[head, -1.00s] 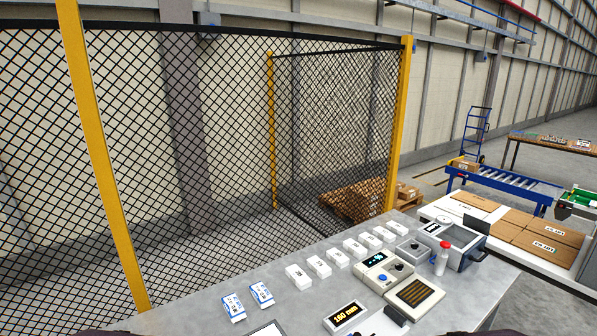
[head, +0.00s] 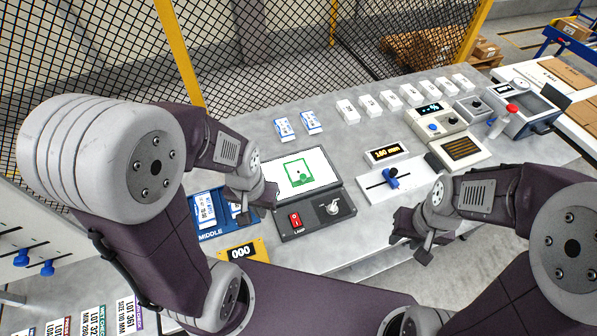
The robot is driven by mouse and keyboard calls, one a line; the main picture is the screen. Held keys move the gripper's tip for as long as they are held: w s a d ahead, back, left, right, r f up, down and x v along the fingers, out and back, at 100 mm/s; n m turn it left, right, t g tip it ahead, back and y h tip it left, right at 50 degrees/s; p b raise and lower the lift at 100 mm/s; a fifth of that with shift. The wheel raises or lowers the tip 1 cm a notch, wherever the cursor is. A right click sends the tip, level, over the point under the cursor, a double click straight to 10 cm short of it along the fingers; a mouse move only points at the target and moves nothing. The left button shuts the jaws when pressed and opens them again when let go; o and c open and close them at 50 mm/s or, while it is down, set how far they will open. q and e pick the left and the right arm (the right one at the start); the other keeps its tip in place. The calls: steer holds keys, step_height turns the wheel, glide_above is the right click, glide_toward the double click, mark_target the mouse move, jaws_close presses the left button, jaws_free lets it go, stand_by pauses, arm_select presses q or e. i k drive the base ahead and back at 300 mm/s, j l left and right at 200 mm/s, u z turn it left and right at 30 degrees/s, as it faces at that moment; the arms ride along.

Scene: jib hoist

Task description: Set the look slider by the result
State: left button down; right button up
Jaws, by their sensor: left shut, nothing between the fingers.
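A white slider box (head: 412,184) with a blue knob (head: 390,178) on a dark slot lies on the grey bench, right of the middle. The knob stands near the middle of the slot. A display (head: 387,154) behind it shows yellow digits that look like 180 mm. A lamp panel (head: 318,216) with a green drawing on a white screen (head: 298,172) lies to its left. My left gripper (head: 264,196) is shut and empty, at the left edge of this panel. My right gripper (head: 426,246) hangs in front of the slider box, apart from the knob; its jaws are unclear.
A blue tray marked MIDDLE (head: 209,235) and a yellow counter reading 000 (head: 241,252) are at the left. Two blue knobs (head: 47,268) sit on a pale panel at far left. Several white boxes (head: 411,95) line the bench's back, near a control box (head: 433,120).

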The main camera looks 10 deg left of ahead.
mark_target(47, 270)
steer(key=u, duration=3)
